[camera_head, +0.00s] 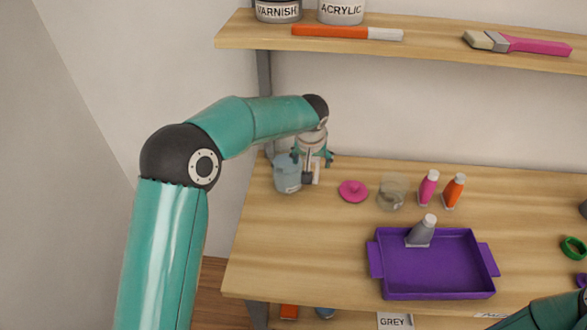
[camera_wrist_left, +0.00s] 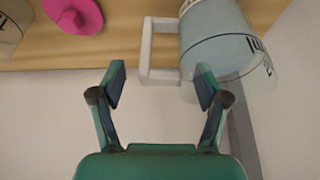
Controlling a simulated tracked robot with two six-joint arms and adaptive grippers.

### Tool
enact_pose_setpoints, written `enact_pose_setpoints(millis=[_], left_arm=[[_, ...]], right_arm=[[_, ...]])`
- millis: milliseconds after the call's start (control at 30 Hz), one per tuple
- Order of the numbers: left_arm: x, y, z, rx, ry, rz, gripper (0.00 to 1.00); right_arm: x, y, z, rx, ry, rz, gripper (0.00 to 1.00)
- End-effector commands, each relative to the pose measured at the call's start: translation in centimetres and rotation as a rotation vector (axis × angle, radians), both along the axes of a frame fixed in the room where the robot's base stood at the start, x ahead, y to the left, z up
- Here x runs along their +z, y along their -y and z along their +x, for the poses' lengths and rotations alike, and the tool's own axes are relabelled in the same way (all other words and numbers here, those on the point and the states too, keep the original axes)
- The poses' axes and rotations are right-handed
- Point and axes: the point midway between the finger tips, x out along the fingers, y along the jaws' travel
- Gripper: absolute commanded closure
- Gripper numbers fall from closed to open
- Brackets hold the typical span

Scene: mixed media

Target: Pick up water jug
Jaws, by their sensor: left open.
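The water jug (camera_head: 287,177) is a clear container with pale blue liquid, upright at the left back of the wooden table. In the left wrist view the jug (camera_wrist_left: 222,45) is at the upper right, with dark markings and a white square handle (camera_wrist_left: 147,50) on its left. My left gripper (camera_head: 314,158) is beside the jug on its handle side. In the left wrist view its open fingers (camera_wrist_left: 161,82) are apart, with the handle in front of the gap and the right fingertip overlapping the jug body. I cannot tell whether they touch. My right gripper is not in view.
A pink lid-like object (camera_head: 352,191) and a clear jar (camera_head: 391,192) stand right of the jug. Pink (camera_head: 428,187) and orange (camera_head: 453,190) bottles are farther right. A purple tray (camera_head: 440,290) holds a grey bottle (camera_head: 421,231). A shelf (camera_head: 430,48) hangs above. The table's left front is clear.

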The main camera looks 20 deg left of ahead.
Motion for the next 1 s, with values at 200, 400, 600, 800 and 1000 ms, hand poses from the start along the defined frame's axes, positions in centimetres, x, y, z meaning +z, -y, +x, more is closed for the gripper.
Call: enact_pose_setpoints(millis=[200,400,600,800,1000], left_arm=[[-1.9,-0.2,0.8,0.000,0.000,0.000,0.26],[-2.0,-0.2,0.8,0.000,0.001,0.000,0.26],[-2.0,-0.2,0.8,0.000,0.000,0.000,0.55],[-2.0,-0.1,0.8,0.000,0.000,0.000,0.89],[-1.8,-0.1,0.9,-0.001,0.003,0.000,1.00]], right_arm=[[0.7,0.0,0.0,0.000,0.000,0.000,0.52],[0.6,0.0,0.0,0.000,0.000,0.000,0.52],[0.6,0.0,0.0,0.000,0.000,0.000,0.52],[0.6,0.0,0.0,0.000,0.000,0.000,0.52],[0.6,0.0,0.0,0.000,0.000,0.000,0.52]])
